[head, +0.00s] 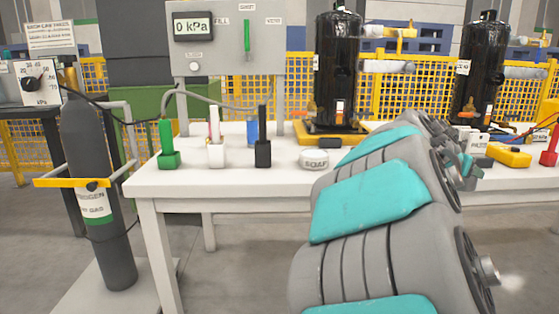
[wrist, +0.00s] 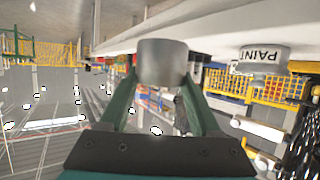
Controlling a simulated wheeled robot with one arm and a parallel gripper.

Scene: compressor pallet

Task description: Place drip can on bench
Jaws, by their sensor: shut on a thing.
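In the wrist view, the two green fingers of my gripper (wrist: 163,80) are shut on a plain grey cylindrical can (wrist: 163,56), which I take as the drip can. The white bench (wrist: 225,28) runs across the top of this tilted view, close to the can's far end. I cannot tell whether the can touches it. In the head view, the white bench (head: 200,178) spans the middle. My grey and teal arm reaches over its right part and hides the can and fingers there.
A can marked PAINT (wrist: 265,58) is near the held can. A gas cylinder (head: 90,150) stands left.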

